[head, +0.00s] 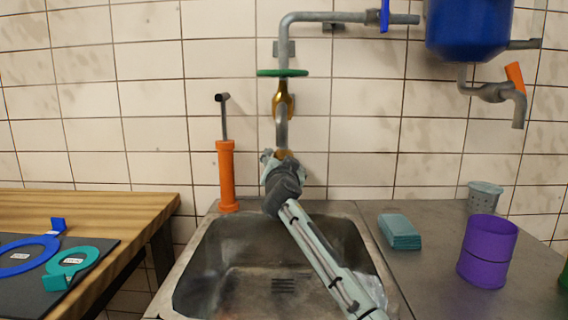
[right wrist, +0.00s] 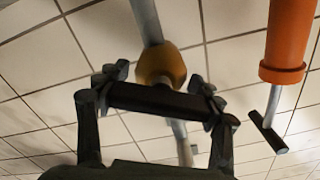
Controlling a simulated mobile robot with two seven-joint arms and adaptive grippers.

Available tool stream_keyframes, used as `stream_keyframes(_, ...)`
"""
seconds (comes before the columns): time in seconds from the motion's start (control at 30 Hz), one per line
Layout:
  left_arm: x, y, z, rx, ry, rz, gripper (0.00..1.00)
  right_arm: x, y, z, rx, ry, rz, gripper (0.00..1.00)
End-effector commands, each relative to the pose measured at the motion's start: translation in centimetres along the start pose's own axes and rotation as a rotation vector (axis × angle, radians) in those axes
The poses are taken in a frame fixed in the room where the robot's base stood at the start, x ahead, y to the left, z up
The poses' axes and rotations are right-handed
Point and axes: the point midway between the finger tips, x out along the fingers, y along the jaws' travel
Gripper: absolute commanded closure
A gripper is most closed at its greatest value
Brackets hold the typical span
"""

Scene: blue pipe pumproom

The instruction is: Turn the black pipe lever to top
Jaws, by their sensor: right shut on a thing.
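The black pipe lever (right wrist: 160,98) shows in the right wrist view as a dark bar lying crosswise between my fingers, in front of a rounded brass fitting on the grey pipe. My right gripper (right wrist: 158,105) is shut on this bar, one finger at each end. In the head view my right gripper (head: 276,164) is at the lower end of the vertical pipe (head: 282,132), above the back of the sink. There it hides most of the lever, so its angle is hard to tell. My left gripper is not in view.
An orange hand pump (head: 227,175) with a black handle stands just left of my gripper. A green handwheel (head: 283,72) is above it. The sink (head: 205,270) lies below. A purple cylinder (head: 487,252) and teal sponges (head: 399,231) are on the right counter.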

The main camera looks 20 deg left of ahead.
Motion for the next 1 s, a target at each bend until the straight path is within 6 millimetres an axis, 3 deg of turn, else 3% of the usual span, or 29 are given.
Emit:
stream_keyframes(0.27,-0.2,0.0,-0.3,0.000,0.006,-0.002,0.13,0.0,0.0,0.1,-0.072,0.000,0.001,0.63)
stream_keyframes(1.0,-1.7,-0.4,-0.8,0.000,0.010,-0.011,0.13,0.0,-0.2,0.1,-0.478,-0.001,0.001,0.64)
